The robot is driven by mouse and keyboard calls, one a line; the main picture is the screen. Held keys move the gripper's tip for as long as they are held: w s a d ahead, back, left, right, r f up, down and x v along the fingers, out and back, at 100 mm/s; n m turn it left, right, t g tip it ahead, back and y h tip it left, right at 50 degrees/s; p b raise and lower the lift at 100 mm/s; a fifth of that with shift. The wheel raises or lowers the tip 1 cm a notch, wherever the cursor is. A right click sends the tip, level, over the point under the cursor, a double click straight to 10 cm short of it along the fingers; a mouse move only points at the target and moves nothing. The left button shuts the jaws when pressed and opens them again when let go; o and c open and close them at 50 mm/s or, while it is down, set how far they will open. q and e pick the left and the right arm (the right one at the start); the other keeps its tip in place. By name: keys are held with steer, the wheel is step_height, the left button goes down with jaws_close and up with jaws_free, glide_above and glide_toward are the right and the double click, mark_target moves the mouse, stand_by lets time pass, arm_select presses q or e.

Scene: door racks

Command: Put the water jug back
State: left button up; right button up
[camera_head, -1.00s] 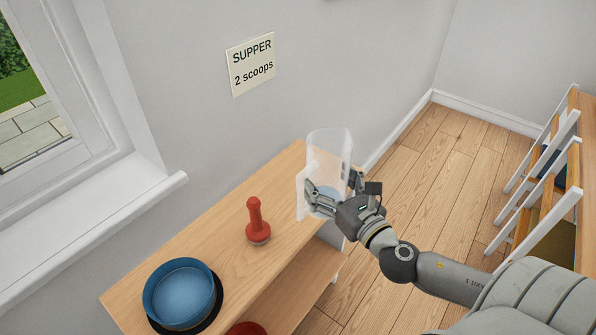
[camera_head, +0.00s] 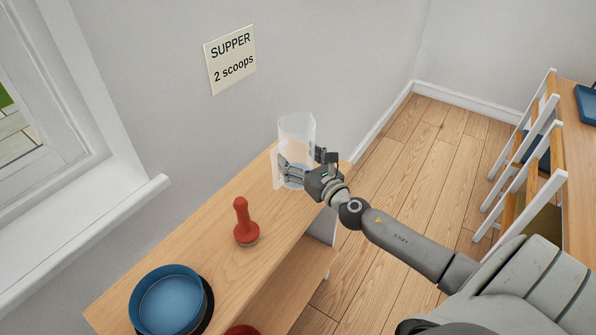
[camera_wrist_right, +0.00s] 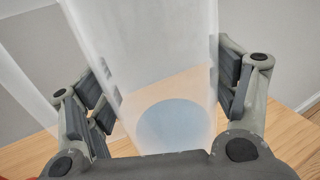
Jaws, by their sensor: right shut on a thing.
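The water jug (camera_head: 297,130) is a clear, frosted vessel with a handle plate (camera_head: 277,172) on its left side. It is upright at the far end of the wooden shelf top (camera_head: 215,233). My right gripper (camera_head: 299,170) is shut around the jug's lower body. In the right wrist view the jug (camera_wrist_right: 150,60) stands between the two fingers, with a bluish round area showing through its lower part. I cannot tell whether its base touches the shelf top. My left gripper is not in view.
A blue bowl (camera_head: 168,302) sits on a dark base nearer. A "SUPPER 2 scoops" sign (camera_head: 230,58) is on the wall. A white-and-wood rack (camera_head: 530,150) stands at the right; the floor between is clear.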

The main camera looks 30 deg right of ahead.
mark_target(298, 164)
steer(key=shift+w+d+f, duration=0.15)
steer(key=shift+w+f, duration=0.1)
steer(key=shift+w+f+b, duration=0.2)
steer(key=shift+f+b, duration=0.1)
steer(key=shift+w+d+f+b, duration=0.1)
steer(key=shift+w+f+b, duration=0.1)
steer(key=shift+f+b, duration=0.85)
steer(key=shift+f, duration=0.7)
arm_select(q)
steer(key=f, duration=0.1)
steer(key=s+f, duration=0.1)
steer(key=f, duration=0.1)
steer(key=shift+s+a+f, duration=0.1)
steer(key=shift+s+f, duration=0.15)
arm_select(e)
steer(key=shift+r, duration=0.1)
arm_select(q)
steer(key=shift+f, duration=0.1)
arm_select(e)
steer(key=shift+f+b, duration=0.25)
steer(key=shift+b, duration=0.15)
steer(key=o, duration=1.3)
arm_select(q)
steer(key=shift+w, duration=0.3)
